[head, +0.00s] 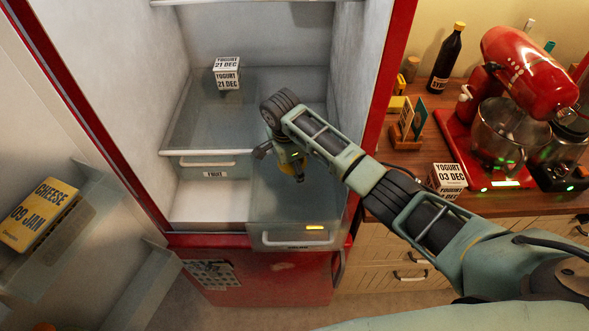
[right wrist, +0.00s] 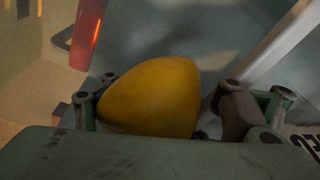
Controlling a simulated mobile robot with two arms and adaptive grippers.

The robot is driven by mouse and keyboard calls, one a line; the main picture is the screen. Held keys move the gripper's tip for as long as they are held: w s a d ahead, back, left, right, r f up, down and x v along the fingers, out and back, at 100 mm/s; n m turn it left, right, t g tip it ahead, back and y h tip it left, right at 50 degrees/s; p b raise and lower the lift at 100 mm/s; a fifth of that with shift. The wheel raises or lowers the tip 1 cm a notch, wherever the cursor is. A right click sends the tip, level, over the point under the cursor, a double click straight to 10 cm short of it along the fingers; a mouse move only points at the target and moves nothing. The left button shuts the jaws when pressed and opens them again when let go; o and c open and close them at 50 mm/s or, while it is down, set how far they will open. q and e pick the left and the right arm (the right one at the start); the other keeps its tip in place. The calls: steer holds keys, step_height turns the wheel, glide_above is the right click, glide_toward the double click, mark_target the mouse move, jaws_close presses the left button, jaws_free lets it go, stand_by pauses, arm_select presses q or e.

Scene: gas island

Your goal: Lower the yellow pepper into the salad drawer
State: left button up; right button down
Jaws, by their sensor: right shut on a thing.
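The yellow pepper (right wrist: 155,95) sits between the fingers of my right gripper, which is shut on it in the right wrist view. In the head view my right gripper (head: 291,170) points down over the clear salad drawer (head: 262,212), at the lower right of the fridge. The drawer is pulled out, with a pale handle and a yellow strip on its front. My gripper hides most of the pepper in the head view, so its exact height against the drawer rim is hard to tell. My left gripper does not show.
The open fridge door at left holds a cheese box (head: 40,214). The fridge's right wall is close to my arm. A counter with a red mixer (head: 530,68) stands right.

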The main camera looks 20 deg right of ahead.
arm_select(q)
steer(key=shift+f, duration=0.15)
arm_select(e)
steer(key=shift+s+d+f+g, duration=0.2)
steer(key=shift+s+f, duration=0.25)
steer(key=shift+f, duration=0.2)
steer(key=shift+s+d+f+g, duration=0.15)
steer(key=shift+s+f, duration=0.25)
steer(key=shift+f, duration=0.2)
jaws_free()
steer(key=r, duration=0.2)
steer(key=w+r, duration=0.1)
steer(key=r, duration=0.1)
steer(key=a+r, duration=0.1)
steer(key=shift+w+r, duration=0.25)
steer(key=shift+r, duration=0.15)
steer(key=r, duration=0.5)
steer(key=s+a+r, duration=0.1)
steer(key=r, duration=0.1)
steer(key=shift+a+r, duration=0.1)
steer(key=shift+r, duration=0.2)
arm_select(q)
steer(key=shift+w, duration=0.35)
arm_select(e)
steer(key=shift+w+r, duration=0.15)
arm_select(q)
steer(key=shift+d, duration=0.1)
arm_select(e)
steer(key=shift+a, duration=0.1)
